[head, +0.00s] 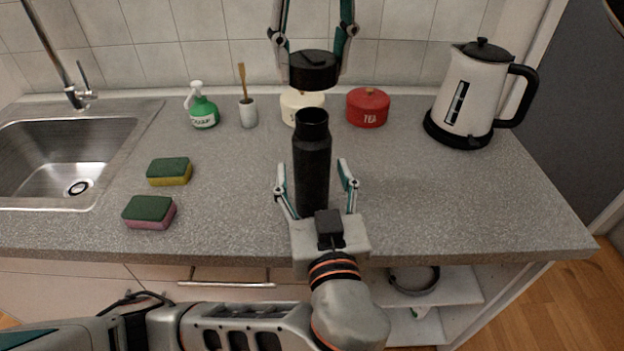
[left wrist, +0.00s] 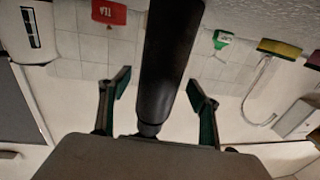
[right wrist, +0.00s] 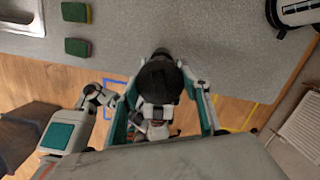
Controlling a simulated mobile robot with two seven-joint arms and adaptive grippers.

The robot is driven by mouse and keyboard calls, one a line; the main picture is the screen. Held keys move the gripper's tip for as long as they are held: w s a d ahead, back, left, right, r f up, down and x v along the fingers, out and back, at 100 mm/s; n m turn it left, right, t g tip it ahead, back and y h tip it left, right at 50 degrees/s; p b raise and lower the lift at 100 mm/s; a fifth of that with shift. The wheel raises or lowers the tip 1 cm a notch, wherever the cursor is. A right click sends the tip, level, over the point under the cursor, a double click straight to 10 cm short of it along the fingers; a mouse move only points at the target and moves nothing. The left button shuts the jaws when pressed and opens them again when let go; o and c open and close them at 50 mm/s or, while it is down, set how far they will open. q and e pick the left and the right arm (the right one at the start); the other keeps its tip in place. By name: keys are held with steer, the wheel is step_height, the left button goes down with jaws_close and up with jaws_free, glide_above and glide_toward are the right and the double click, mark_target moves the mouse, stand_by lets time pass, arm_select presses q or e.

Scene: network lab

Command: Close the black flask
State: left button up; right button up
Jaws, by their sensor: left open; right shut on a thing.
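The black flask (head: 312,165) stands upright on the counter with its neck open at the top. It also shows in the left wrist view (left wrist: 168,65). My left gripper (head: 318,178) is open, with one finger on each side of the flask and gaps visible in the left wrist view. My right gripper (head: 313,60) is shut on the black lid (head: 313,74) and holds it above the flask's neck, apart from it. In the right wrist view the lid (right wrist: 160,84) sits between the fingers and hides much of what is beneath it.
A cream canister (head: 290,108) and a red tea canister (head: 367,108) stand behind the flask. A kettle (head: 475,90) is at right. A soap bottle (head: 203,110), a brush cup (head: 248,113), two sponges (head: 169,172) and a sink (head: 70,150) are at left.

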mark_target(313, 109)
arm_select(q)
steer(key=shift+w+a, duration=0.2)
steer(key=shift+w, duration=1.1)
steer(key=c, duration=1.7)
arm_select(e)
steer(key=shift+f, duration=2.5)
steer(key=shift+f, duration=0.9)
arm_select(q)
jaws_close()
arm_select(e)
steer(key=shift+f, duration=0.55)
